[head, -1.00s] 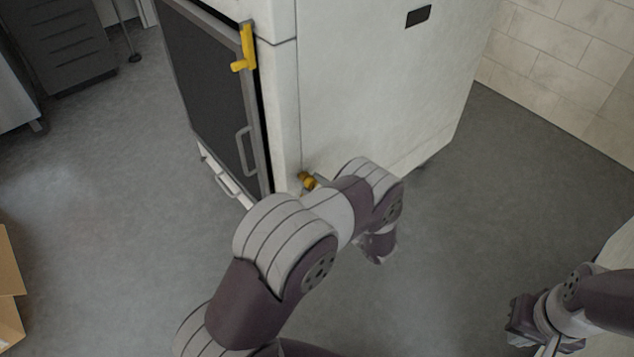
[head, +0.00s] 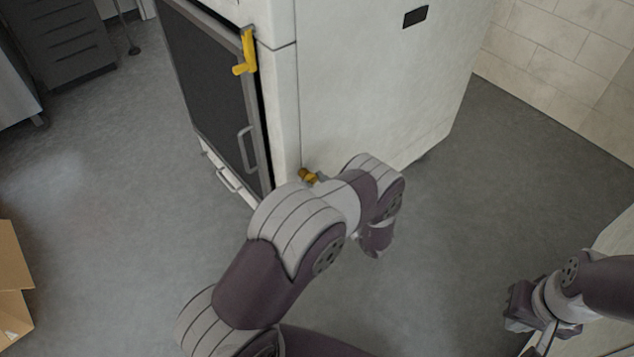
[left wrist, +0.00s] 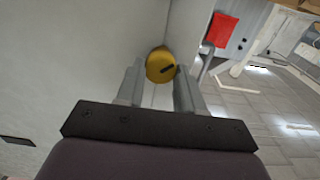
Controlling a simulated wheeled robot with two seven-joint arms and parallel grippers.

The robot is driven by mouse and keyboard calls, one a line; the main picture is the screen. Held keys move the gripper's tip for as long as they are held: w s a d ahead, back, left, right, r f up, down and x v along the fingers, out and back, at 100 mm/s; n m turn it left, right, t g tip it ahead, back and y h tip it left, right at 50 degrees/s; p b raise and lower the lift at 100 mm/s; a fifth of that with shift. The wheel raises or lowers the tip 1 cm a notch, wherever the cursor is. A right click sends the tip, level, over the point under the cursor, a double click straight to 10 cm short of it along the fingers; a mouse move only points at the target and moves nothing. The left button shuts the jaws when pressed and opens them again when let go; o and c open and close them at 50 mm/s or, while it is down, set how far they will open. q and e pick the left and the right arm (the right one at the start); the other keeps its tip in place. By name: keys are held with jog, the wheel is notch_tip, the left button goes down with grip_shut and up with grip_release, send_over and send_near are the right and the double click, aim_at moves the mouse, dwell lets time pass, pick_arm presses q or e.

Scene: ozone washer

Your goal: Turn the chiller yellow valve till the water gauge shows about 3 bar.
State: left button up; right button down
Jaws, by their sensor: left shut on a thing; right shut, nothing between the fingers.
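The yellow valve (head: 308,176) sits low on the side of a white cabinet (head: 370,90), near its front corner. My left arm partly covers it in the head view. In the left wrist view the valve (left wrist: 157,58) shows as a round yellow knob with a dark slot-like mark. My left gripper (left wrist: 160,75) has its two grey fingers on either side of the knob and is shut on it. My right gripper (head: 520,308) is shut and empty, at the lower right, far from the valve. No water gauge can be made out in either view.
The cabinet's dark front door has a yellow lever (head: 246,52) and a grey handle (head: 246,150). A cardboard box (head: 12,285) stands at the left edge, and grey drawers (head: 70,40) at the back left. The grey floor right of the cabinet is clear up to the tiled wall (head: 560,50).

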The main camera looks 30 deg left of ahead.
dwell(0.3)
pick_arm(q)
jog(key=o, duration=1)
jog(key=shift+o, duration=0.2)
jog(key=p+v, duration=0.2)
jog(key=v, duration=1)
jog(key=shift+s+d, duration=0.2)
jog(key=shift+d, duration=0.1)
jog(key=shift+f, duration=0.1)
